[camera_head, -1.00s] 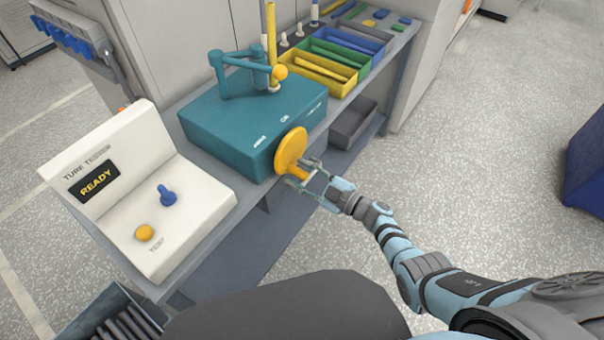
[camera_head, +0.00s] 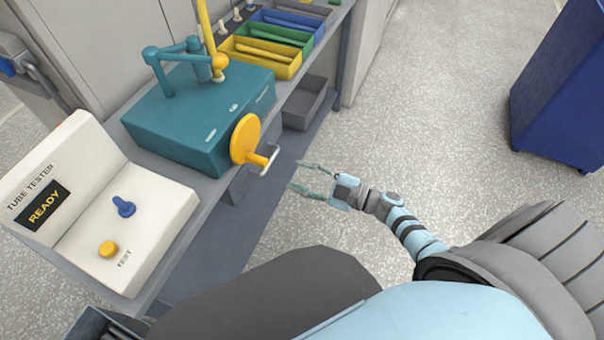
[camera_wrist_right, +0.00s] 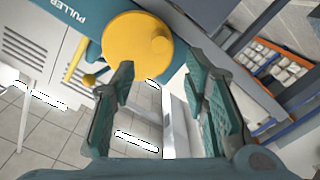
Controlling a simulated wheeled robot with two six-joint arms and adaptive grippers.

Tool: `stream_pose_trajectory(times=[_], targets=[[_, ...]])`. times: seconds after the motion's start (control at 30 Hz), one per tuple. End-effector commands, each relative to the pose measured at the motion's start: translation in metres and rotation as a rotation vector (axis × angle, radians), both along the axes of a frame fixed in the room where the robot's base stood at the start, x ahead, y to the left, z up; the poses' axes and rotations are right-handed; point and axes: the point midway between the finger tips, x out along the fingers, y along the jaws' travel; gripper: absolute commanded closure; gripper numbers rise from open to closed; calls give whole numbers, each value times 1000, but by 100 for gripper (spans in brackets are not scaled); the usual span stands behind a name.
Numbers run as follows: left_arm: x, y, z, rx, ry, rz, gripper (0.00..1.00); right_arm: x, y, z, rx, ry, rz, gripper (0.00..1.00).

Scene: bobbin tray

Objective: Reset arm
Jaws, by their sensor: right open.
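My right gripper (camera_head: 306,178) is open and empty in the head view. It is in the air to the right of the teal machine (camera_head: 200,115), apart from the yellow crank wheel (camera_head: 245,138) on the machine's side. My left gripper is not in view.
A white tube tester (camera_head: 160,205) reading READY, with a blue lever and yellow button, stands at left on the bench. Yellow (camera_head: 258,62), green and blue bins line the back. A grey bin (camera_head: 303,103) sits lower. Open floor lies right, with a dark blue cabinet (camera_head: 560,90) beyond.

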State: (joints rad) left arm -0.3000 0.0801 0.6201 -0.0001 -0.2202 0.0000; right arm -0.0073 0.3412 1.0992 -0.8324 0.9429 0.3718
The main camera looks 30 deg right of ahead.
Motion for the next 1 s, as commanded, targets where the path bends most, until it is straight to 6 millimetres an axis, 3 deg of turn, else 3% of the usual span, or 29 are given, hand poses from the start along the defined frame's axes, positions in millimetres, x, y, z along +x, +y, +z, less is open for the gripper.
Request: stream_pose_trajectory(times=[0.27, 0.37, 0.47, 0.53, 0.6, 0.67, 0.7, 0.8, 0.9, 1.0], targets=[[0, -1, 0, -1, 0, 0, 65, 1, 0, 0, -7, -3, -3, 59], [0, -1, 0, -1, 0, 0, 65, 12, -18, -9, -47, 11, -99, 59], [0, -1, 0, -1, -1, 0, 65, 25, -68, -49, -71, 136, -350, 59], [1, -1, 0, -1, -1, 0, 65, 6, -104, -105, -75, 321, -558, 59], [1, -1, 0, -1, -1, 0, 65, -38, -127, -168, -81, 542, -727, 59], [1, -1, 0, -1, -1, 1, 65, -88, -134, -216, -88, 734, -835, 59], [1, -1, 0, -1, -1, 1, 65, -124, -133, -244, -91, 860, -891, 59], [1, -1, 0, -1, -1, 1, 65, -221, -117, -298, -95, 1156, -991, 59], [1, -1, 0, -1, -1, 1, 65, -305, -90, -326, -82, 1383, -1045, 59], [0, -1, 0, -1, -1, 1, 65, -359, -65, -336, -65, 1499, -1059, 59]])
